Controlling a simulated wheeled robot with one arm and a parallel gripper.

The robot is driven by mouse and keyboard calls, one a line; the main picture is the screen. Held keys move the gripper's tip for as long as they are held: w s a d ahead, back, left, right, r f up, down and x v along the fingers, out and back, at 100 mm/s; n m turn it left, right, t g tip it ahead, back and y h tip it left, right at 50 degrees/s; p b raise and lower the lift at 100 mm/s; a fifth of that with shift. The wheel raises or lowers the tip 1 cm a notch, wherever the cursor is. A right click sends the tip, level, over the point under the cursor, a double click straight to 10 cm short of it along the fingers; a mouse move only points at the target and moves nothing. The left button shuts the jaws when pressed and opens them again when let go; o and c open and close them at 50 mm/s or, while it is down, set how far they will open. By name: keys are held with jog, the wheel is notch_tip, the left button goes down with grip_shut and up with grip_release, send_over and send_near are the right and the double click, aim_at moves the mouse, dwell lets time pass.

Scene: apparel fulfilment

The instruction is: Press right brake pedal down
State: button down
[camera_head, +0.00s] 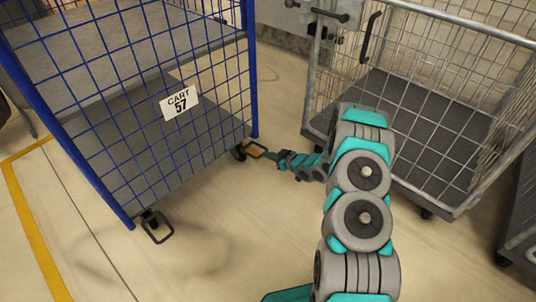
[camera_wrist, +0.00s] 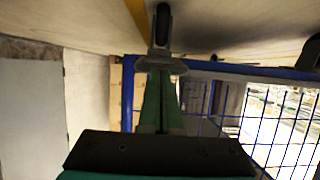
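The blue wire cart (camera_head: 252,70) carries a label reading CART 57. Its right brake pedal (camera_head: 256,150), a small yellowish loop, sticks out low beside the right caster (camera_head: 238,153). Its left brake pedal (camera_head: 158,230) is a dark loop by the left caster. My gripper (camera_head: 271,156) is low by the right pedal, its tips at or very near the pedal's outer end; contact is not clear. In the wrist view the green fingers (camera_wrist: 161,78) look closed together, just under a greyish pedal-like piece (camera_wrist: 161,64) and a dark caster (camera_wrist: 162,24).
A grey wire cage cart (camera_head: 440,125) stands close on the right, behind my arm. Another dark cart edge (camera_head: 525,215) shows at the far right. Yellow floor tape (camera_head: 38,240) runs at the left. The floor in front of the blue cart is clear.

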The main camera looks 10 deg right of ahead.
jog(key=shift+s+f+t+y+b, duration=0.1)
jog(key=shift+f+t+y+b, duration=0.3)
jog(key=shift+f+t+y, duration=0.7)
jog(key=shift+s+f+t+y+b, duration=0.1)
jog(key=shift+f+t+y+b, duration=0.25)
jog(key=shift+f+t, duration=0.85)
jog(key=shift+f+g, duration=0.3)
jog(key=shift+f, duration=0.1)
